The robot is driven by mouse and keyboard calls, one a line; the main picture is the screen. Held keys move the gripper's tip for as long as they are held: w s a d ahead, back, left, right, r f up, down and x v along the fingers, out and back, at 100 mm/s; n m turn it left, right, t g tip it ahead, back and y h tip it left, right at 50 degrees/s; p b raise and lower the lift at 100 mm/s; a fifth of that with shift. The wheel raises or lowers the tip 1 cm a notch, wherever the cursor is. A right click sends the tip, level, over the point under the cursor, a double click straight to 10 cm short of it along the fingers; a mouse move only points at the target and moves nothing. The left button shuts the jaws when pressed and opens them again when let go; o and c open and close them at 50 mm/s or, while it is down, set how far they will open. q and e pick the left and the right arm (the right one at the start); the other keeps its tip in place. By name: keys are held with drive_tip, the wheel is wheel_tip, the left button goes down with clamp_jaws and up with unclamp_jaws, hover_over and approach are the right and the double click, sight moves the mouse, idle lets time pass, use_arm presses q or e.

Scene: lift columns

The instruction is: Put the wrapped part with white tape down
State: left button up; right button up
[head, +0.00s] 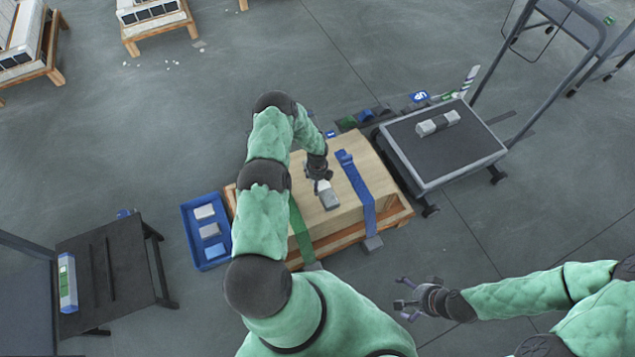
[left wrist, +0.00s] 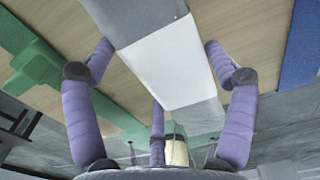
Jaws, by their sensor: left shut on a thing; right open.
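The wrapped part with white tape (head: 328,199) is a small grey block with a white band. It is over the wooden crate top (head: 345,205), between the green strap (head: 299,228) and the blue strap (head: 357,180). My left gripper (head: 322,184) is shut on it from above. In the left wrist view the part (left wrist: 170,68) lies between the purple fingers of my left gripper (left wrist: 160,65). I cannot tell whether it touches the wood. My right gripper (head: 405,300) is open and empty in front of the crate, to the right.
A wheeled cart (head: 408,158) at the right bears a grey and white part (head: 438,123). A blue tray (head: 190,237) left of the crate holds several small parts. A dark table (head: 130,262) stands further left. Bare wood lies around the held part.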

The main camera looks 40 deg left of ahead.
use_arm(q)
drive_tip(key=shift+r, duration=0.1)
drive_tip(key=o, duration=1.5)
